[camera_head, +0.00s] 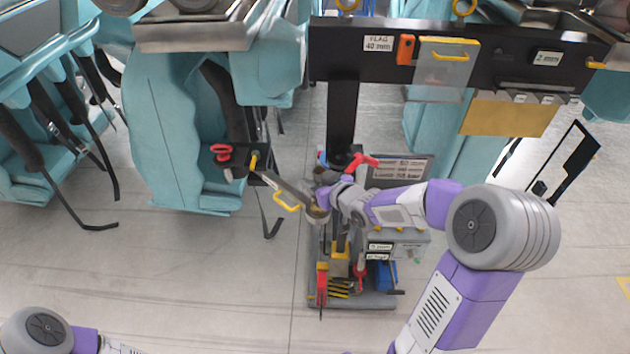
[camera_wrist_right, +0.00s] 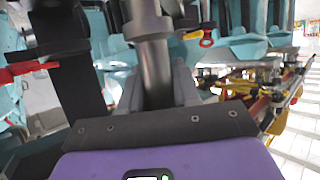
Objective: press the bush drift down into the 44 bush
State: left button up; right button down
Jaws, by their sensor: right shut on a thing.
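My right gripper (camera_head: 322,198) is over the tool cart in the middle of the head view. The drift's lower end is hidden behind the wrist. A small round brass-coloured rim (camera_head: 318,214) shows just below the gripper in the head view; I cannot tell whether it is the 44 bush or whether the drift touches it. My left gripper is out of view.
The cart (camera_head: 375,300) carries a red-handled tool (camera_head: 322,280), a blue block (camera_head: 381,275) and labelled boxes. A black gauge board (camera_head: 490,65) spans above. Teal seats stand left; open floor lies in front.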

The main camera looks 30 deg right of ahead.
jog(key=shift+f+b, duration=1.05)
dwell(1.3)
jog(key=shift+s+f, duration=0.1)
jog(key=shift+f, duration=0.2)
dwell(0.5)
jog(key=c, duration=0.7)
grip_release()
jog(key=shift+r, duration=0.1)
jog(key=p+v, duration=0.2)
jog(key=v, duration=0.5)
jog(key=shift+s+r, duration=0.1)
jog(key=shift+s, duration=0.1)
